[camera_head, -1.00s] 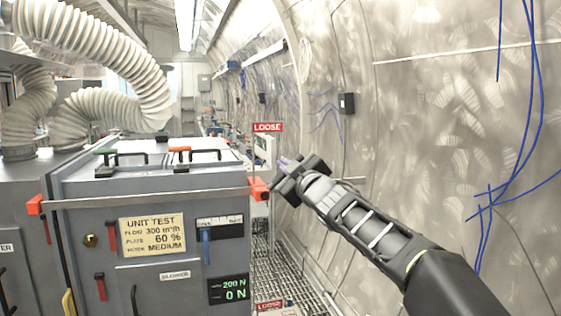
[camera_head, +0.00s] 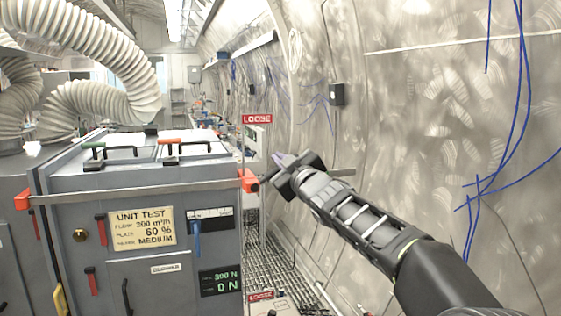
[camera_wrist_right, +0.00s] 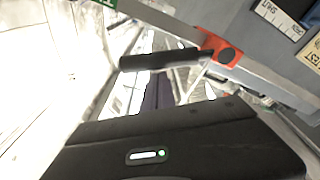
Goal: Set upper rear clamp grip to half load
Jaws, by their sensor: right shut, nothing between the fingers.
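A grey test unit (camera_head: 60,215) stands at the left in the head view, with a flat metal bar across its upper front. An orange-red clamp block (camera_head: 249,180) sits at the bar's right end, below a red LOOSE sign (camera_head: 257,119). In the right wrist view the orange-red block (camera_wrist_right: 216,47) carries a dark cylindrical grip (camera_wrist_right: 160,59) pointing left. My right gripper (camera_head: 279,159) is shut and empty, just right of and above this clamp. Its fingertips (camera_wrist_right: 157,90) appear close below the grip; contact cannot be told. My left gripper is out of view.
A display (camera_head: 220,281) on the unit shows 0 N on its lower line. Another orange-red block (camera_head: 22,199) is at the bar's left end. A second LOOSE sign (camera_head: 261,296) is low down. The curved metal wall (camera_head: 420,120) is at the right.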

